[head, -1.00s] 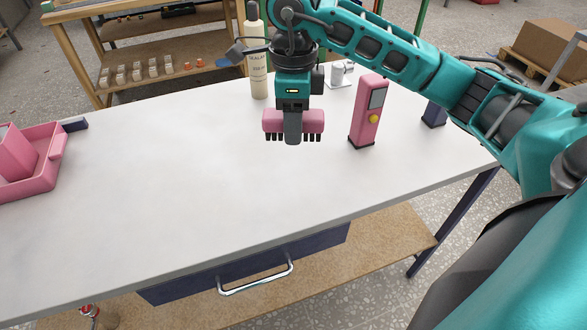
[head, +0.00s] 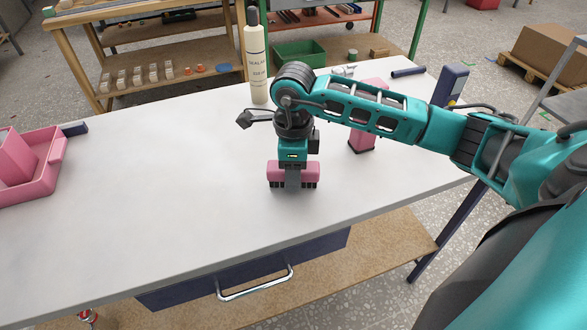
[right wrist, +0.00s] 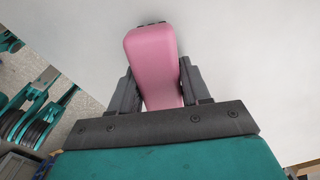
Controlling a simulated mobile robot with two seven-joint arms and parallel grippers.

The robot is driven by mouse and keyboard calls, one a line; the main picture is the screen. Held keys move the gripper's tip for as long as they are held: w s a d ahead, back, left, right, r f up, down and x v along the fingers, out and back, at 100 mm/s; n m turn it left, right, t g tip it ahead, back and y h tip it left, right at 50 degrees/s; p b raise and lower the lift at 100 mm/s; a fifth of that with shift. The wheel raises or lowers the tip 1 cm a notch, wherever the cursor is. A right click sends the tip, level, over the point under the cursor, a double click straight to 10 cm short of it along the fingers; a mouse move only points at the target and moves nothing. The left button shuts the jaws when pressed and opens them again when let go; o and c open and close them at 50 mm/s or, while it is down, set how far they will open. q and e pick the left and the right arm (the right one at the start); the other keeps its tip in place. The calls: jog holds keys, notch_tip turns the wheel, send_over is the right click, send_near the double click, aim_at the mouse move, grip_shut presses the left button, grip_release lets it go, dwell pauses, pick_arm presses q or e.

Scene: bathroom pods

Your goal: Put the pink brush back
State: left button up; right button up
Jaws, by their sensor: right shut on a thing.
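The pink brush (head: 276,172) has a pink block body with dark bristles along its lower edge. My right gripper (head: 293,183) is shut on the middle of it, over the white table. The bristles point down, and I cannot tell whether they touch the tabletop. In the right wrist view the pink body (right wrist: 152,62) sits between the two dark fingers (right wrist: 158,88); its bristles are mostly hidden there. My left gripper is not in view.
A pink tray (head: 50,172) stands at the table's left end, near a small dark block (head: 74,129). A sealant bottle (head: 256,62) stands at the back. A pink device (head: 362,143) is partly hidden behind my right arm. The table's left middle (head: 150,180) is clear.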

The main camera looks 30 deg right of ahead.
jog(key=shift+f, duration=0.1)
jog(key=o, duration=0.6)
jog(key=shift+f, duration=0.1)
jog(key=shift+c, duration=0.2)
jog(key=o, duration=0.5)
jog(key=shift+c, duration=0.2)
notch_tip(320, 180, up, 12)
jog(key=shift+r, duration=0.25)
jog(key=shift+s, duration=0.1)
